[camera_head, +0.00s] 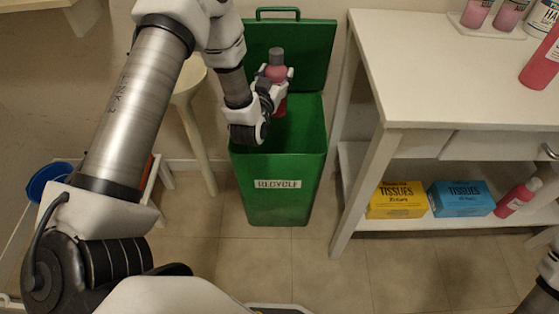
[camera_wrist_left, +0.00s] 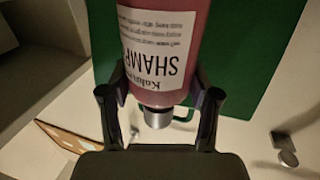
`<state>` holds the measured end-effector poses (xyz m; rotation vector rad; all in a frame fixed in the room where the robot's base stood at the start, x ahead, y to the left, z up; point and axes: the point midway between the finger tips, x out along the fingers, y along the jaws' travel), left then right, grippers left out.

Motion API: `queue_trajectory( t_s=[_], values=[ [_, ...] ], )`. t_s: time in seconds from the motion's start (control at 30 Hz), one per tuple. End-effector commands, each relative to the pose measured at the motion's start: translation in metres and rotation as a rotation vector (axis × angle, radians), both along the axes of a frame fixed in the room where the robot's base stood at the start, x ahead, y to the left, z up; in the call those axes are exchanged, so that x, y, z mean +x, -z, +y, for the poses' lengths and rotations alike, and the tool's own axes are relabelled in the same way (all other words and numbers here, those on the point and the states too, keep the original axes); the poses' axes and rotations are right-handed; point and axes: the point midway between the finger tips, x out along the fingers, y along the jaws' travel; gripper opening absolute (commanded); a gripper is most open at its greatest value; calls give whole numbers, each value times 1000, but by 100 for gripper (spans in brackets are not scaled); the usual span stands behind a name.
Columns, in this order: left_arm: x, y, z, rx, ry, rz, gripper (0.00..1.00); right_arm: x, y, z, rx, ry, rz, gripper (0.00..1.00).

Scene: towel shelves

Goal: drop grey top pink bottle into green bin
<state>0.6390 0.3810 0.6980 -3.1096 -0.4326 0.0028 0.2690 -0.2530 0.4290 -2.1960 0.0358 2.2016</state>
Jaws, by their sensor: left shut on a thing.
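The grey top pink bottle (camera_head: 281,98) is held in my left gripper (camera_head: 272,82) above the open mouth of the green bin. It stands upright with its grey cap up. In the left wrist view the pink bottle (camera_wrist_left: 195,20), with a white shampoo label, sits between the two fingers of my left gripper (camera_wrist_left: 160,98), which are shut on it. The green bin (camera_head: 275,195) has a "RECYCLE" label and its lid is raised at the back. The bin's inside is partly hidden by my gripper. My right gripper is not in view; only part of an arm shows at the lower right.
A white table (camera_head: 450,60) stands right of the bin with pink bottles on top. Its lower shelf holds a yellow tissue box (camera_head: 397,200), a blue tissue box (camera_head: 460,198) and another pink bottle (camera_head: 517,198). A stool (camera_head: 192,85) stands left of the bin.

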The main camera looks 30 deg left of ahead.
Motion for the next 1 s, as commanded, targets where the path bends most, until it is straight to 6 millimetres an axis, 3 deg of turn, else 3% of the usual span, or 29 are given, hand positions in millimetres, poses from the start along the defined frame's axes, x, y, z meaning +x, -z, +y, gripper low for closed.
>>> queue_trajectory(
  t_s=[0.03,0.23,0.53,0.9,0.93,1.0],
  values=[
    [0,12,7,-4,-10,-2,11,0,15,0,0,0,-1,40],
    [-1,19,13,-3,-16,0,11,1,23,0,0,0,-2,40],
    [0,62,12,-3,-15,-1,11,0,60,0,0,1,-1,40],
    [-1,67,12,-3,-15,-1,11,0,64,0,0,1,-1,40],
    [-1,67,12,-3,-15,-1,72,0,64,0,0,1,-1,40],
    [-1,67,12,-3,-15,-1,91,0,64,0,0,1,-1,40]
  ],
)
